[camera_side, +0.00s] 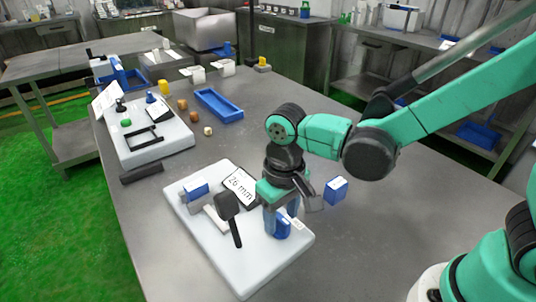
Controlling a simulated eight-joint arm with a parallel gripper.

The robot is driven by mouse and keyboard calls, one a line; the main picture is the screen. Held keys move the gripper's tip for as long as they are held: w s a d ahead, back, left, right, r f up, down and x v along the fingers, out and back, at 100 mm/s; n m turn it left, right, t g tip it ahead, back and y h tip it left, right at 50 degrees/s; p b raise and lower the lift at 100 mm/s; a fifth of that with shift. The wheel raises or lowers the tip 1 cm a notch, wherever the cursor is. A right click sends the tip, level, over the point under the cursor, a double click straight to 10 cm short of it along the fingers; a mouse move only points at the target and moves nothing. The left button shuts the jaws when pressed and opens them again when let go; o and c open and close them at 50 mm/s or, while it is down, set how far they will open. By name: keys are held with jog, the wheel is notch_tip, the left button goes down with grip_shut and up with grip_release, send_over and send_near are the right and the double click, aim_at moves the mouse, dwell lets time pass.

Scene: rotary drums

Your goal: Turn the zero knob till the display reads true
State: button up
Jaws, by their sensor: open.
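A white base plate (247,281) lies on the near part of the table. On it stands a tilted dark-framed display (240,187) that reads "26 mm". A blue knob-like part (283,230) sits at the plate's right side, with a small white label beside it; I take it for the zero knob. My gripper (281,222) points down right over this part, fingers apart. One finger hides some of it, and I cannot tell whether the fingers touch it. A black lever (230,209) rises in front, left of my gripper.
A blue block (195,190) and a whitish block stand at the plate's left. A loose blue box (335,190) lies right of my gripper. Farther back are a second white board (172,145) with parts, a blue tray (219,105) and small brown pieces. The table's right side is clear.

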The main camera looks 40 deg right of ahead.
jog(key=shift+c, duration=0.2)
grip_shut()
jog(key=m, duration=0.5)
jog(key=shift+o, duration=0.2)
grip_release()
jog(key=shift+r, duration=0.1)
